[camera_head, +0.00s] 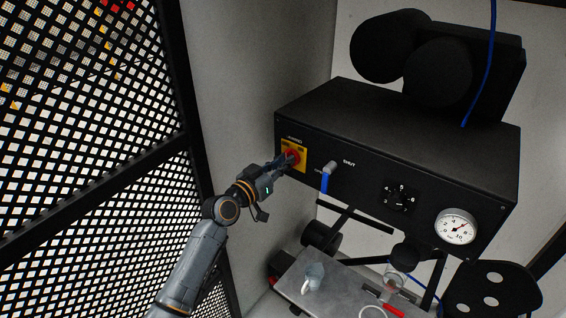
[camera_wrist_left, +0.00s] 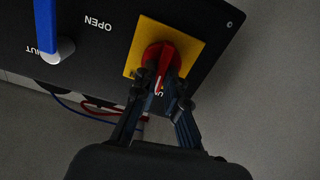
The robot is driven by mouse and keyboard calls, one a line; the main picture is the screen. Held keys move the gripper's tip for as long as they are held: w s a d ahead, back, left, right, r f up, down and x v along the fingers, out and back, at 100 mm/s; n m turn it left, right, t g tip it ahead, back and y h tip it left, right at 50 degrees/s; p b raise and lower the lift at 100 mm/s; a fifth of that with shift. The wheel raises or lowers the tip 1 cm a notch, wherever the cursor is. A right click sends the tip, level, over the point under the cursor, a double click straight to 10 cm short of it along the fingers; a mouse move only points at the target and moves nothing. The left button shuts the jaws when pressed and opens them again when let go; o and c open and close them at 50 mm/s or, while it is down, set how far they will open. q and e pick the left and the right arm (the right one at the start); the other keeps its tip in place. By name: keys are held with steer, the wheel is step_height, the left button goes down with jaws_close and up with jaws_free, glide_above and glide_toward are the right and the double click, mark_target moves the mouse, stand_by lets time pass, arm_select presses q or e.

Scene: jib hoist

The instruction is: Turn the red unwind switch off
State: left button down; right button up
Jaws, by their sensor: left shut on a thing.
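The red switch (camera_head: 292,156) sits on a yellow plate at the left end of a black control box. It also shows in the left wrist view (camera_wrist_left: 160,57) as a red rotary knob on the yellow plate (camera_wrist_left: 186,38). My left gripper (camera_head: 283,163) reaches it from the lower left. In the left wrist view its fingers (camera_wrist_left: 163,88) stand on both sides of the knob's handle, shut on it. The fingers hide part of the knob and the plate's lettering. My right gripper is not in view.
A blue lever valve (camera_head: 325,180) is just right of the switch. A black dial (camera_head: 401,197) and a white gauge (camera_head: 457,229) are farther right on the box (camera_head: 400,130). A metal shelf (camera_head: 335,290) with small items lies below. A perforated panel (camera_head: 80,120) stands left.

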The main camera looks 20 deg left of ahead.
arm_select(q)
steer(key=shift+w+a+f+n+p, duration=0.15)
steer(key=shift+n+p, duration=0.6)
steer(key=shift+n, duration=3.45)
steer(key=shift+s+a+f+n+p, duration=0.15)
steer(key=shift+n+p, duration=0.6)
steer(key=shift+n, duration=3.45)
steer(key=shift+w, duration=0.1)
steer(key=c, duration=1.4)
jaws_free()
steer(key=v, duration=1.2)
